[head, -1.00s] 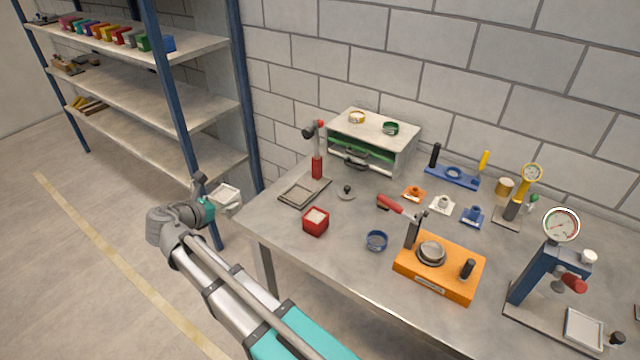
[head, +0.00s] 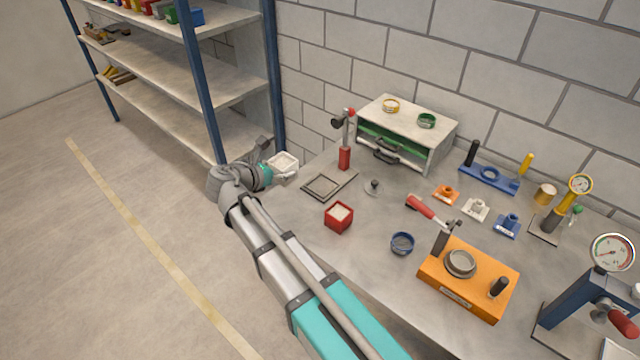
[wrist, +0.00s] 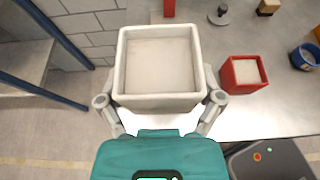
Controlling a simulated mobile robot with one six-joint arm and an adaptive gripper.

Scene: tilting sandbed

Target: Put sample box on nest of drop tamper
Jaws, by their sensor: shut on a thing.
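The sample box is a white, square, open-topped box with pale contents; it shows in the head view (head: 284,160) and the wrist view (wrist: 122,65). My gripper (head: 273,170) is shut on it, with one finger at each side in the wrist view (wrist: 160,99). The box looks level, held just off the table's left end. The drop tamper (head: 345,157) appears to be the stand with a red post and dark weight. Its nest (head: 328,186), a square framed plate, looks empty, to the right of my gripper. The wrist view shows only a bit of red post (wrist: 169,8).
A red box (head: 339,224) with pale filling stands in front of the nest on the table (head: 370,240). A blue-framed shelf (head: 197,85) rises behind my gripper.

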